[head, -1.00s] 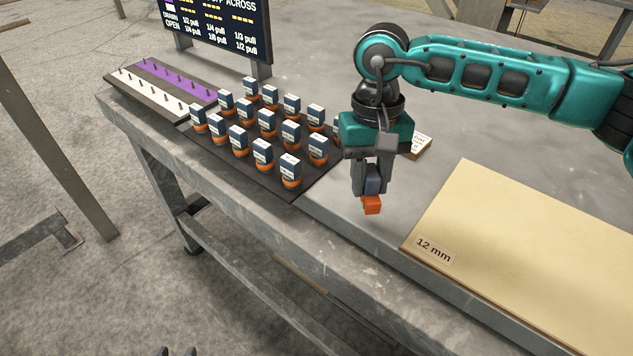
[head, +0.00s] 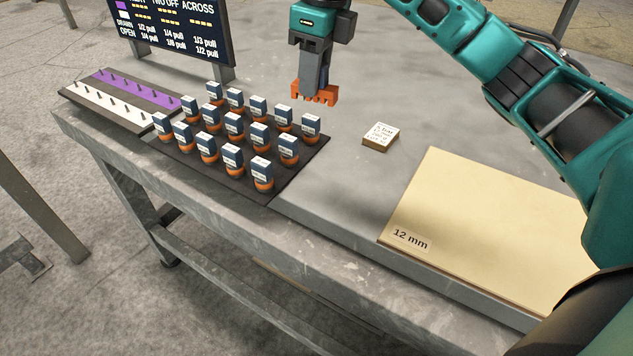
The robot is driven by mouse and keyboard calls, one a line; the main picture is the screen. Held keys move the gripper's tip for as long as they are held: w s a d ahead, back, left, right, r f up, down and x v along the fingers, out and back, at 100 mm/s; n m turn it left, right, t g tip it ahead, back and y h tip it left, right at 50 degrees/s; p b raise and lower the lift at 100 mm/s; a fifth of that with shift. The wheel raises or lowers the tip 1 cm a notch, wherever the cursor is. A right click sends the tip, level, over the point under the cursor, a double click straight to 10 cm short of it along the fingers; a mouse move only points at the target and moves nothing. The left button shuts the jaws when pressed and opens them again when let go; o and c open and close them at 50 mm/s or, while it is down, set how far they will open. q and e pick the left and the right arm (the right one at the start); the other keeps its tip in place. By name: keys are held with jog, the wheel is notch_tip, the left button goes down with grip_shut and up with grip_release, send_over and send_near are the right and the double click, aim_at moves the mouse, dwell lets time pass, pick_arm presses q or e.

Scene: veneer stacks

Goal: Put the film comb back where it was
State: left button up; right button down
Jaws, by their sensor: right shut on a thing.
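The film comb (head: 314,95) shows its orange toothed edge pointing down, with a dark body above it. Several blue pieces with white labels and orange bases stand in rows on the dark mat (head: 268,199). One of them, a blue piece (head: 262,172), stands at the mat's near corner. I cannot tell from this view whether a spot in the rows is empty. My left gripper is out of view.
A strip board (head: 75,98) with purple and white bands and small pegs lies at the left. A dark sign (head: 175,30) stands behind it. A labelled block (head: 381,137) and a 12 mm veneer stack (head: 490,225) lie to the right. Grey tabletop between is clear.

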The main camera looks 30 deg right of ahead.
jog(key=shift+w+d+r+m, duration=0.1)
jog(key=shift+d+r+m, duration=0.1)
jog(key=shift+m, duration=0.6)
notch_tip(320, 180, down, 20)
jog(key=shift+r+b, duration=0.1)
jog(key=shift+b, duration=0.45)
jog(key=c, duration=0.8)
grip_release()
jog(key=shift+c, duration=0.2)
notch_tip(320, 180, up, 12)
jog(key=s, duration=0.1)
jog(key=shift+d, duration=0.4)
jog(key=shift+s, duration=0.2)
